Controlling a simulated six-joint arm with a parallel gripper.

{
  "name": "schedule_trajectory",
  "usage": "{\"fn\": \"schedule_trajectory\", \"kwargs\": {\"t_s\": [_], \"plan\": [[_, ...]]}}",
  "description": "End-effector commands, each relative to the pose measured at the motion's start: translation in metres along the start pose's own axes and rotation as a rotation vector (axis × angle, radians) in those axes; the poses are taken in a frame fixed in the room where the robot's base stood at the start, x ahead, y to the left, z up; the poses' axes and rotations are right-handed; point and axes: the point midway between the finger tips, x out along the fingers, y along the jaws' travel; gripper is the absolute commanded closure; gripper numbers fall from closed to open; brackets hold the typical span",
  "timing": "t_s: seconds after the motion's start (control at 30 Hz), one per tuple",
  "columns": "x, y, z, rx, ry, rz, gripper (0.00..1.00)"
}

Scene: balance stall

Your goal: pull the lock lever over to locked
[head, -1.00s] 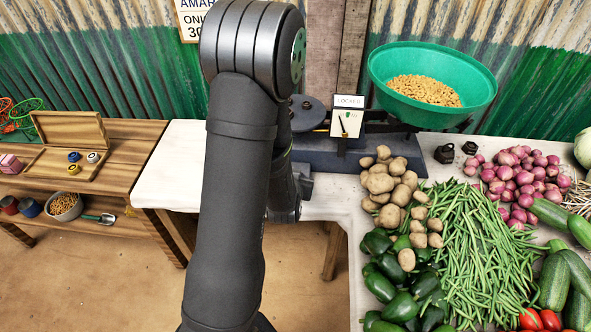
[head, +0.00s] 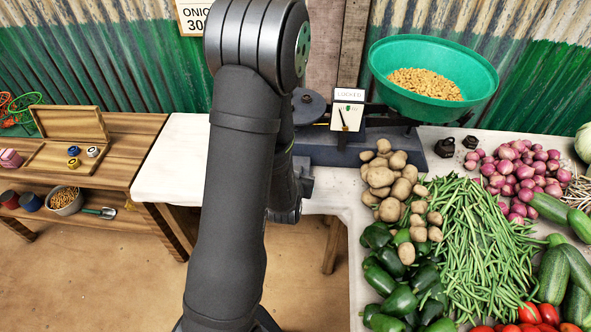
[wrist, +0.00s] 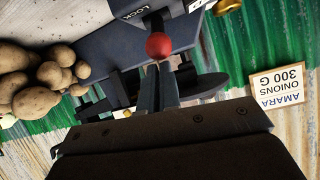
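The lock lever's red knob (wrist: 158,46) shows in the wrist view on a dark stem, right at the tips of my gripper (wrist: 157,70). The two grey fingers look closed together, with the knob just beyond or against their tips, not between them; I cannot tell whether they touch. In the head view my arm hides the gripper and the knob.
A green pan (head: 435,95) of peanuts sits on the balance. Potatoes (head: 388,185), green peppers (head: 395,290), beans (head: 460,230) and onions (head: 525,170) crowd the table to the right. Two dark weights (head: 446,147) stand nearby. The white tabletop (head: 172,165) at left is clear.

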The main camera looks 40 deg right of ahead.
Motion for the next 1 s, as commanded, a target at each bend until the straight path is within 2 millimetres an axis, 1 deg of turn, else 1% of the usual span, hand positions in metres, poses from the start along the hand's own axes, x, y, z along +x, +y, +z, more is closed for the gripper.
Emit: {"fn": "schedule_trajectory", "kwargs": {"t_s": [0.03, 0.2, 0.3, 0.4, 0.57, 1.0], "plan": [[-0.016, 0.001, 0.025, 0.004, -0.058, 0.004, 1.0], [-0.046, 0.002, 0.035, 0.003, -0.042, 0.001, 1.0], [-0.061, 0.003, 0.04, 0.002, -0.032, 0.001, 1.0], [-0.071, 0.004, 0.044, 0.0, -0.026, -0.001, 1.0], [-0.079, 0.004, 0.046, -0.001, -0.019, -0.003, 1.0], [-0.079, 0.004, 0.045, -0.001, -0.017, -0.003, 1.0]]}}
